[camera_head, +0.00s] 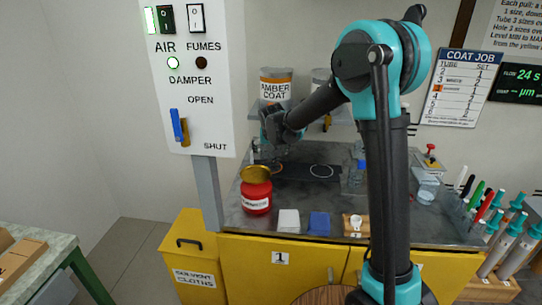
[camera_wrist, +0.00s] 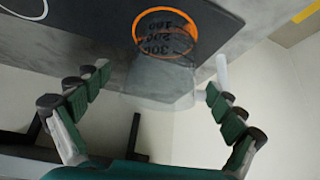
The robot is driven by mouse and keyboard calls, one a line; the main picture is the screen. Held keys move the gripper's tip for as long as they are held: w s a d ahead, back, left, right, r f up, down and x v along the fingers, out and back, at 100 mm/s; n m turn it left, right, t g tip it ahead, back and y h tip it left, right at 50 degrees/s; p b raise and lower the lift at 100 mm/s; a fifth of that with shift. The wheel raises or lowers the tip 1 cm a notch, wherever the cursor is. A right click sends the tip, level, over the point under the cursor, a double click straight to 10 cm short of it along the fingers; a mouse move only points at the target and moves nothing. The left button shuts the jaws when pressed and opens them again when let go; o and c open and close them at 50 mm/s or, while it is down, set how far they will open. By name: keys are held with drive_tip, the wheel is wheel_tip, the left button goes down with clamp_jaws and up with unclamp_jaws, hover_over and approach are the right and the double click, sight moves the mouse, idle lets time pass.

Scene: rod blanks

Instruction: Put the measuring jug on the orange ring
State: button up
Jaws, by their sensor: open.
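The clear measuring jug (camera_wrist: 160,72) with dark graduation numbers shows upside down in the wrist view. Its base end appears within the orange ring (camera_wrist: 194,25), which shows around and through it. My gripper (camera_wrist: 157,80) is open, with one finger on each side of the jug and visible gaps between. In the head view the orange ring (camera_head: 277,168) lies on the left of a dark mat (camera_head: 297,174), and my gripper (camera_head: 283,150) is just above it. The jug is too faint to make out clearly there.
A white ring (camera_head: 321,171) marks the mat's right part. A red can (camera_head: 256,193) stands close in front of the orange ring. White (camera_head: 288,220) and blue (camera_head: 319,223) cloths lie at the front edge.

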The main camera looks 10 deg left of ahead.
drive_tip(key=v, duration=0.8)
drive_tip(key=shift+r, duration=0.2)
